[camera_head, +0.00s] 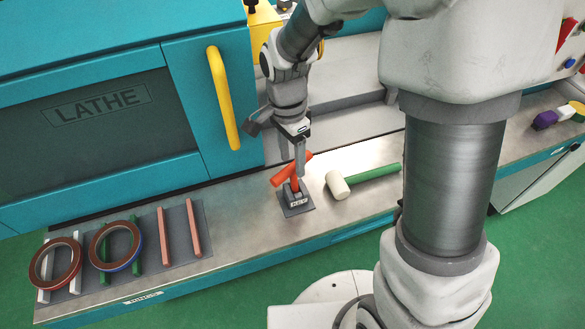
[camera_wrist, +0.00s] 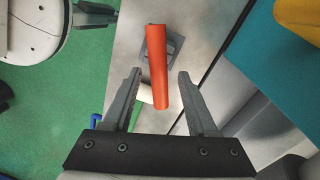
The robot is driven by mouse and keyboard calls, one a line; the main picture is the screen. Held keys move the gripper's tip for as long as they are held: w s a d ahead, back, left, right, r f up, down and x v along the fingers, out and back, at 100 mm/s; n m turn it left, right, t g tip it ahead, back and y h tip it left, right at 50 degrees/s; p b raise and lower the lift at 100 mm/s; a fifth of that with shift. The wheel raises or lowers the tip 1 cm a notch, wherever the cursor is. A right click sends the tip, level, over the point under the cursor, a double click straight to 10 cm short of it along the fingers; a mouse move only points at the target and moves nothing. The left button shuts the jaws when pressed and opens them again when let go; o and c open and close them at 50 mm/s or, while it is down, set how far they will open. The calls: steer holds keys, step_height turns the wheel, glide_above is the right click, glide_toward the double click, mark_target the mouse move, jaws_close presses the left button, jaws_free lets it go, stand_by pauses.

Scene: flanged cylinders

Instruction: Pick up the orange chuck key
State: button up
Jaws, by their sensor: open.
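The orange chuck key (camera_head: 293,172) stands in a small dark holder (camera_head: 297,206) on the metal bench, its crossbar on top. In the wrist view its orange bar (camera_wrist: 157,66) runs lengthwise between my fingers, with the grey holder (camera_wrist: 176,47) partly hidden below it. My gripper (camera_head: 300,165) is pointed down at the key, just above or around its top. In the wrist view my gripper (camera_wrist: 158,85) is open, one finger on each side of the bar with a gap on both sides, not visibly touching it.
A mallet with a pale head (camera_head: 338,185) and green handle lies close to the right of the holder. Two rings (camera_head: 56,264) rest on coloured rails at the left. The teal lathe (camera_head: 95,110) with a yellow handle (camera_head: 222,98) stands behind. Bench between rails and holder is clear.

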mark_target(293, 175)
steer(key=f, duration=0.5)
steer(key=shift+s+f+b, duration=0.1)
steer(key=shift+s+b, duration=0.25)
jaws_close()
